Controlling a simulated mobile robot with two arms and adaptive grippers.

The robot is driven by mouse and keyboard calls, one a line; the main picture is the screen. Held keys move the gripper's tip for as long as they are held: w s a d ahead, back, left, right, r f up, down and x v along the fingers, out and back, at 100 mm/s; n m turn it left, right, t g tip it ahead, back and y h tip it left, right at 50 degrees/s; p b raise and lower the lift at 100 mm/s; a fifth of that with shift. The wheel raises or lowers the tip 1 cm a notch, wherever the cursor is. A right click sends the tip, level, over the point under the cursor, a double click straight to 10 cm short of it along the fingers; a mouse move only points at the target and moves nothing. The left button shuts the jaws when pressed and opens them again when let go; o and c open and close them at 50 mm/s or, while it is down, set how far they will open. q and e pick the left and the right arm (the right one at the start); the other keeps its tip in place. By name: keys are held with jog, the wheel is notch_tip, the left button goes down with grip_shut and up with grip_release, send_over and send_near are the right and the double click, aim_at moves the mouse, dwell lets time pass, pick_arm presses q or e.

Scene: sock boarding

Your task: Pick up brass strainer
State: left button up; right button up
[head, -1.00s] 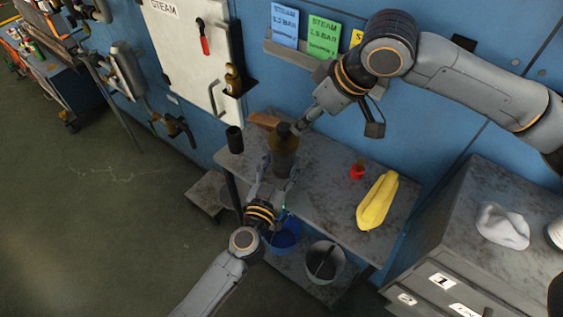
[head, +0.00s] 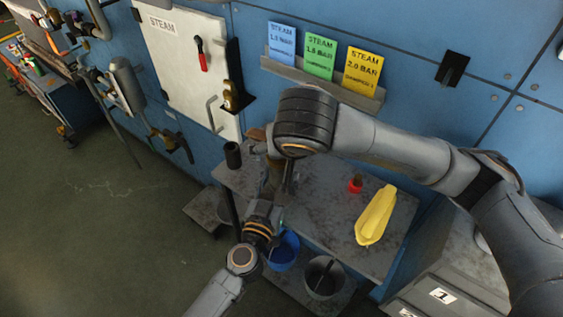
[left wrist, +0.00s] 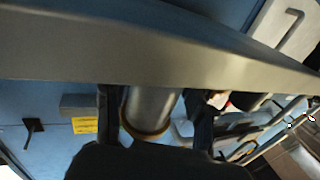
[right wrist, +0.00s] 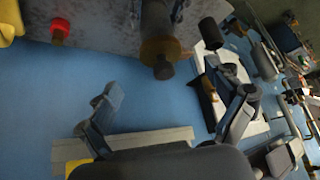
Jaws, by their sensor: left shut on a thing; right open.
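A cylinder with a grey body and a brass-coloured collar (left wrist: 148,108) stands between the fingers of my left gripper (left wrist: 155,125), which is shut on it. In the right wrist view the cylinder (right wrist: 158,48) shows a brownish brass end and a dark tip. I cannot tell for sure that it is the brass strainer. In the head view my left gripper (head: 270,195) is at the table's left end, and my right arm partly hides the cylinder. My right gripper (right wrist: 172,112) is open and empty, its fingers spread below the cylinder's dark tip in the right wrist view, apart from it.
The grey table (head: 325,205) bears a yellow object (head: 376,215), a small red item (head: 355,185) and a black cup (head: 233,155). Below are a blue bucket (head: 284,252) and a grey bucket (head: 325,278). A brass fitting (head: 232,92) sits on a black wall bracket.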

aim_at(281, 162)
jog(key=x, duration=1)
jog(key=shift+w+f, duration=0.2)
jog(key=shift+f, duration=0.1)
jog(key=shift+c, duration=0.5)
jog(key=c, duration=1.4)
